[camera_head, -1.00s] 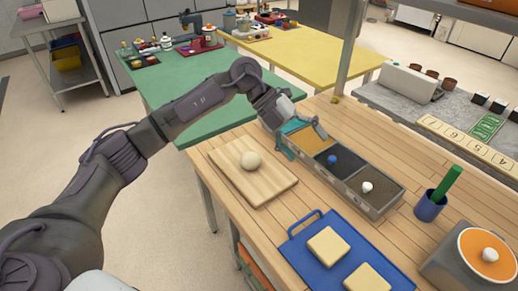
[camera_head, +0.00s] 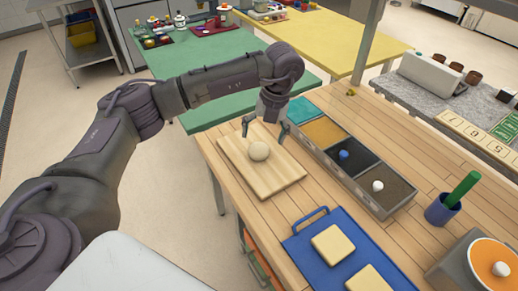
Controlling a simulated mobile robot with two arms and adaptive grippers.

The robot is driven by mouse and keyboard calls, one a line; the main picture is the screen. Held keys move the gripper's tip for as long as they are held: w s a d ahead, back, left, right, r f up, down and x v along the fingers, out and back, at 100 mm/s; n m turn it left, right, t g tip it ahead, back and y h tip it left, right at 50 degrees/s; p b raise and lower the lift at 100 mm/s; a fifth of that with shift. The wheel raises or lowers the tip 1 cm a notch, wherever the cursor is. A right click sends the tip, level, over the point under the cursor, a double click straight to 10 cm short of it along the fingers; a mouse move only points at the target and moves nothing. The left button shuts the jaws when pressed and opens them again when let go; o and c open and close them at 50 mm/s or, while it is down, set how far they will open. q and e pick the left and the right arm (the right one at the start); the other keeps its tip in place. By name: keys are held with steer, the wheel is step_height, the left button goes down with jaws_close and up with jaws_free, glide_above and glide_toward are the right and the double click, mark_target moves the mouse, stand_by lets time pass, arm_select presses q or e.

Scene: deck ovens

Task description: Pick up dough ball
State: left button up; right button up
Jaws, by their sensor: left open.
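The dough ball (camera_head: 259,151) is pale and round and sits on a light wooden board (camera_head: 272,182) on the wooden table. My left gripper (camera_head: 265,128) points down just behind the ball, over the far part of the board. Its two fingers are spread apart, with nothing seen between them. I cannot tell its exact height above the board. My right gripper is not in view.
A divided tray (camera_head: 371,203) with coloured sections stands right of the board. A blue tray (camera_head: 366,239) holding pale square pieces lies in front. A blue cup (camera_head: 442,210) holds a green stick. A scale-like box (camera_head: 455,270) stands at the right front.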

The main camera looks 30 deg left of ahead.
mark_target(261, 145)
arm_select(q)
steer(key=shift+s+f, duration=0.1)
steer(key=shift+f, duration=0.35)
steer(key=f+p, duration=0.1)
steer(key=f, duration=0.2)
steer(key=shift+s+a+f+p, duration=0.15)
steer(key=shift+a+f+p, duration=0.1)
steer(key=shift+a+p, duration=0.15)
steer(key=shift+f, duration=0.35)
steer(key=c, duration=1.2)
steer(key=shift+c, duration=0.3)
steer(key=shift+r, duration=0.15)
